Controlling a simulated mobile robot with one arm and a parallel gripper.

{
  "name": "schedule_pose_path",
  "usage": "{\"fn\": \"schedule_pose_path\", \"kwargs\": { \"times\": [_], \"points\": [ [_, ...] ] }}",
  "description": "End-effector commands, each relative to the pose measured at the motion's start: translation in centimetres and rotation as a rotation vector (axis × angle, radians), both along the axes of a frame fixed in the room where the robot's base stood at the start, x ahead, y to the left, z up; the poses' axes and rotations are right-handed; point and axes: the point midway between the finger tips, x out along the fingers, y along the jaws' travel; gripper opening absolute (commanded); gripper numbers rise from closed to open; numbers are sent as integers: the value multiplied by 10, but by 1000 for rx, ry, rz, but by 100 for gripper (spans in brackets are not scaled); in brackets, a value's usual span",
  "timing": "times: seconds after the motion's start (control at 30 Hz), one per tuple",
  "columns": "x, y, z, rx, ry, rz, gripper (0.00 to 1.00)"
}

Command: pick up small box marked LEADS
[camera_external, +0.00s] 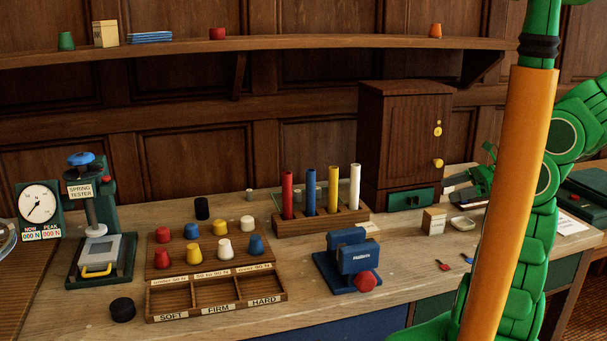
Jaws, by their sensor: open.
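A small cream box (434,221) with a brown top stands on the workbench, right of centre, in front of the cabinet. The marking on its front is too small to read. A similar cream box (106,33) stands on the wall shelf at the upper left; I cannot read any marking on it either. My gripper (452,188) is open, above the bench and a little behind and to the right of the bench box, apart from it. Its jaws point left, toward the cabinet's green drawer. My orange and green arm links hide part of the bench's right side.
A wooden cabinet (400,148) stands close behind the bench box. A shallow dish (461,224) lies just right of it. A rack (322,220) with coloured tubes, a blue sharpener-like device (346,258) and a compartment tray (216,291) stand left. Bench front-centre is partly clear.

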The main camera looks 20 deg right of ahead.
Motion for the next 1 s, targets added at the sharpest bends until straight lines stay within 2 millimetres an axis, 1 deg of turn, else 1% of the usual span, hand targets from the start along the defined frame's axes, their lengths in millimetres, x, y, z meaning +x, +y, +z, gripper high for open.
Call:
{"fn": "schedule_pose_path", "kwargs": {
  "times": [0.4, 0.5, 0.67, 0.77, 1.0],
  "points": [
    [0, 1, -49, 2, 3, 1, 89],
    [0, 1, -57, 0, 1, 1, 89],
    [1, 3, -61, 0, -1, 1, 89],
    [3, 9, -63, 2, -1, 3, 89],
    [14, 35, -73, 1, 0, 3, 89]
  ]
}}
